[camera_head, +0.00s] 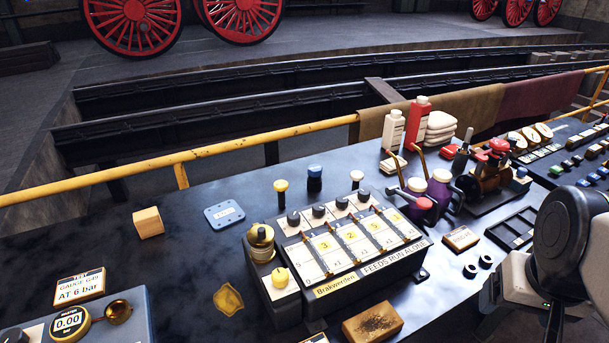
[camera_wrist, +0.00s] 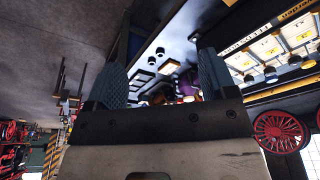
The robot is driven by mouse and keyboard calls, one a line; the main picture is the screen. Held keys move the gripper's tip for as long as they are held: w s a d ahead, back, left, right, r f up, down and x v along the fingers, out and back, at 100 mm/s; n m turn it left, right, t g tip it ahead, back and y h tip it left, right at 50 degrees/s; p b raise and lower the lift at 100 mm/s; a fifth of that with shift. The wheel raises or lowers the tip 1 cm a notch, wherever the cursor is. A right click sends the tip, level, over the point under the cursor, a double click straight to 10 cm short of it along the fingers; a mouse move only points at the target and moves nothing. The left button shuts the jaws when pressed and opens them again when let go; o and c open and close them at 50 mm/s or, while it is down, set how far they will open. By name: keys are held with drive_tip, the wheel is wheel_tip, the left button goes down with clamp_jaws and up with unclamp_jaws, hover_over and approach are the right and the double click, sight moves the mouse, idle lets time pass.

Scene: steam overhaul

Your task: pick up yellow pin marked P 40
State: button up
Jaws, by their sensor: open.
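A pin with a yellow top (camera_head: 281,186) and dark lower part stands upright on the dark bench, behind the left end of the control box, in the head view. I cannot read any P 40 mark on it. A blue-topped pin (camera_head: 315,172) and a white-topped pin (camera_head: 356,177) stand to its right. My gripper (camera_wrist: 160,78) is open in the wrist view, with two blue-grey fingers apart and no object visibly held. In the head view my arm is at the lower right, well away from the yellow-topped pin. I cannot make out that pin in the wrist view.
The control box (camera_head: 335,292) with knobs stands in front of the pins. A blue plate (camera_head: 225,213) and a yellow block (camera_head: 147,222) lie to the left. A yellow rail (camera_head: 230,144) runs behind the bench.

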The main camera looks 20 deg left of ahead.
drive_tip(key=shift+w, duration=0.1)
drive_tip(key=w+a+m+g+y, duration=0.2)
drive_tip(key=w+a+m+y, duration=0.15)
drive_tip(key=w+a, duration=0.65)
drive_tip(key=m+g+y, duration=0.3)
drive_tip(key=m+y, duration=0.4)
approach(282, 195)
drive_tip(key=s+d+r, duration=0.2)
drive_tip(key=d, duration=0.1)
drive_tip(key=s+d+r, duration=0.2)
drive_tip(key=d+r, duration=0.1)
drive_tip(key=d, duration=0.1)
drive_tip(key=s+d+r, duration=0.3)
drive_tip(key=shift+d, duration=0.35)
drive_tip(key=w+a+f+m+y, duration=0.1)
drive_tip(key=w+a+f+m, duration=0.1)
drive_tip(key=w+a+f, duration=0.2)
drive_tip(key=w+a+f+m+y, duration=0.2)
drive_tip(key=w+a+f, duration=0.2)
drive_tip(key=a, duration=0.4)
drive_tip(key=shift+f+m+g, duration=0.3)
drive_tip(key=shift+f+m, duration=0.05)
drive_tip(key=shift+s+a, duration=0.1)
drive_tip(key=shift+a, duration=0.05)
drive_tip(key=shift+x, duration=1.2)
